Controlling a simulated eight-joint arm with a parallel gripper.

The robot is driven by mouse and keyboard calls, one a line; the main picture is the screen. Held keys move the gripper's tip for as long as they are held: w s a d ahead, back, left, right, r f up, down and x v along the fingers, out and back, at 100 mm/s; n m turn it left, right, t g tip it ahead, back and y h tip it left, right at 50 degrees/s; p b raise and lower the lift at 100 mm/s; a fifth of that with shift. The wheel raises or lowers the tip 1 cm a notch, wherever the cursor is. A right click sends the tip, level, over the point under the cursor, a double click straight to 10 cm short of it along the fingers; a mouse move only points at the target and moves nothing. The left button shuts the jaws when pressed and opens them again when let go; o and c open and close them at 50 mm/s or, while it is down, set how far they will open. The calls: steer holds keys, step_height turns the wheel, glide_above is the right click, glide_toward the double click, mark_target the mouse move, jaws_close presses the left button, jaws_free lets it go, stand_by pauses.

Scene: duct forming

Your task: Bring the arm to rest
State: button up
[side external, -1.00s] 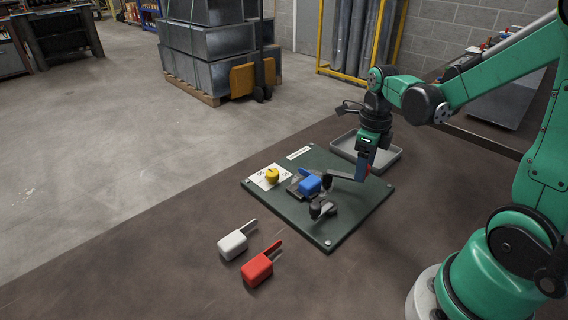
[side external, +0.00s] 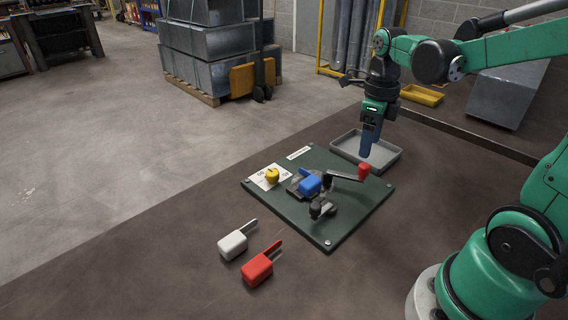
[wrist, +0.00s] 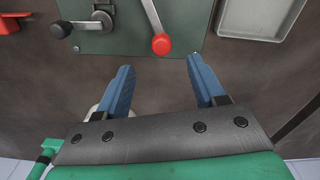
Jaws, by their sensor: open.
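My gripper (side external: 368,142) hangs above the work table near the grey tray, with its blue fingers pointing down. In the wrist view my gripper (wrist: 160,82) is open, its two blue fingers wide apart with nothing between them. A lever with a red knob (side external: 364,171) stands on the dark green board (side external: 330,234), below and apart from the fingers. In the wrist view the red knob (wrist: 161,44) lies just beyond the fingertips.
The grey tray (side external: 342,152) sits behind the board. A white-handled piece (side external: 233,244) and a red-handled piece (side external: 257,270) lie on the table in front.

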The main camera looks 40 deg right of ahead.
steer(key=shift+a+n, duration=0.2)
steer(key=shift+n, duration=0.3)
steer(key=a+r+n+t, duration=0.1)
steer(key=a+n+t, duration=0.2)
steer(key=n, duration=1.3)
steer(key=a+n+t, duration=0.4)
steer(key=a+n, duration=0.4)
steer(key=n, duration=0.8)
steer(key=shift+w+a+r, duration=0.2)
steer(key=shift+w+r, duration=0.05)
steer(key=shift+r, duration=0.1)
